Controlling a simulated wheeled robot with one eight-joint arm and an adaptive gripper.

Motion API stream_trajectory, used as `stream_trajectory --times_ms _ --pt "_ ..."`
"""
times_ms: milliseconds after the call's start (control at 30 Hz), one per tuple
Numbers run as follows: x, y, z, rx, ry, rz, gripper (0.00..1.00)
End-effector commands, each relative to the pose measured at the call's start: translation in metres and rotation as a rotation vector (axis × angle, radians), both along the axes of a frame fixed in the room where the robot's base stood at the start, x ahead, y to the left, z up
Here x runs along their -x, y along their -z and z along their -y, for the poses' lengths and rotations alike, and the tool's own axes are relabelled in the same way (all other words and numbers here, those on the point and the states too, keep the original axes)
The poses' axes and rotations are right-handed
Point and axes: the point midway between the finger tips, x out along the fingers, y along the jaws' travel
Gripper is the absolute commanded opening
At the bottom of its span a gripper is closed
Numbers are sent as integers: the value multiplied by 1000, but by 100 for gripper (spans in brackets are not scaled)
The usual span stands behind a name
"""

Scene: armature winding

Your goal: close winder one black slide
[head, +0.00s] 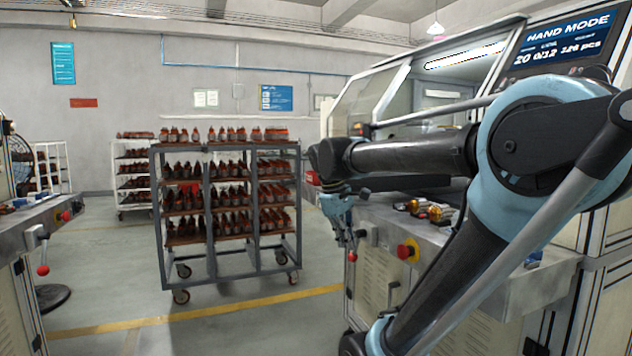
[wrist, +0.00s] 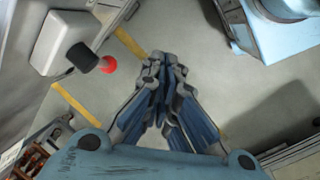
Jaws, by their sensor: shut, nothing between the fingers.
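The winder (head: 400,95) stands at the right, with a screen (head: 567,40) reading "HAND MODE". On its front a grey box carries a lever with a red ball (head: 352,257). In the wrist view this shows as a grey box (wrist: 70,43), a black cylindrical part (wrist: 82,58) and the red ball (wrist: 108,65). I cannot tell which part is the black slide. My gripper (head: 348,240) hangs in front of the winder, pointing down, close to the lever. In the wrist view my gripper (wrist: 165,60) is shut and empty, with the red ball left of its fingertips, apart.
A red button (head: 408,250) sits on the winder's front, below orange armatures (head: 425,208) on its ledge. A wheeled rack (head: 155,210) of armatures stands left of my gripper. Another machine with a red-ball lever (head: 43,270) is at far left. The floor between is clear.

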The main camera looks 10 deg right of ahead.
Motion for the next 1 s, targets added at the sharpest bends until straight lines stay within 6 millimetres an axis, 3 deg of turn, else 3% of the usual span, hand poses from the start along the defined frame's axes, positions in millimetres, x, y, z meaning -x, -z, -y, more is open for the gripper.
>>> stream_trajectory --times_ms 200,600,800,1000 --pt "-56 -68 -24 126 -255 -81 0" --pt "-147 -172 -94 360 -687 -251 0" --pt "-180 -209 -134 460 -858 -335 0" --pt "-194 -226 -155 510 -938 -380 0"
